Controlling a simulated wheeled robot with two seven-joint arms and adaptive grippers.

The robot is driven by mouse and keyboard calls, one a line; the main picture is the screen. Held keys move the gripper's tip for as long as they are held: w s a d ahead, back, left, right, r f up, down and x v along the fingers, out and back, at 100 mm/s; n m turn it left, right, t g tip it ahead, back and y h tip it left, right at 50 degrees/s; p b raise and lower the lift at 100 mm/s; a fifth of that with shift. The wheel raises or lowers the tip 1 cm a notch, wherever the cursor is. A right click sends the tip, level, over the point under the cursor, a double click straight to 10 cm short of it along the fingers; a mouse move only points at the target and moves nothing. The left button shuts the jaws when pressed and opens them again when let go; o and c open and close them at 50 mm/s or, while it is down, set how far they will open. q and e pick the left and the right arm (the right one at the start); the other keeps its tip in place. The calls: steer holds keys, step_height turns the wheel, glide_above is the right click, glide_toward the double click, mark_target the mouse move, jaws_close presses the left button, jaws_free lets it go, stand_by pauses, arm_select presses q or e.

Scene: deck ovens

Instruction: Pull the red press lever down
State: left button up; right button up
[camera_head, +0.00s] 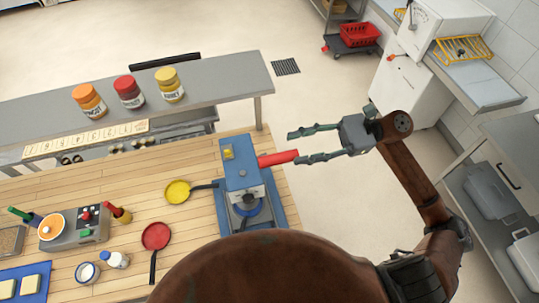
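The red press lever (277,158) sticks out to the right from the blue press (241,172) on the wooden table. My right gripper (294,147) comes in from the right, with its two fingers spread apart. The fingertips are near the outer end of the lever, one above and one below it in the picture. I cannot tell whether either finger touches the lever. My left gripper is not in view.
A yellow pan (177,192) and a red pan (155,236) lie left of the press on the table (120,190). A grey shelf (215,85) with several jars stands behind. The floor (325,215) right of the table is open.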

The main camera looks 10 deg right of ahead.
mark_target(270, 156)
steer(key=shift+w+a+f+b, duration=0.15)
steer(key=shift+w+f+b, duration=0.1)
steer(key=shift+f+b, duration=0.4)
steer(key=shift+w+f, duration=0.1)
steer(key=shift+f, duration=0.15)
steer(key=shift+a+r+p, duration=0.1)
steer(key=shift+a+p, duration=0.2)
steer(key=a+p, duration=0.3)
steer(key=a, duration=0.3)
steer(key=shift+a+r, duration=0.1)
steer(key=shift+r, duration=0.05)
steer(key=shift+s+a+p, duration=0.2)
steer(key=shift+a+p, duration=0.1)
steer(key=shift+a, duration=0.2)
steer(key=shift+f, duration=0.2)
steer(key=shift+c, duration=0.7)
jaws_close()
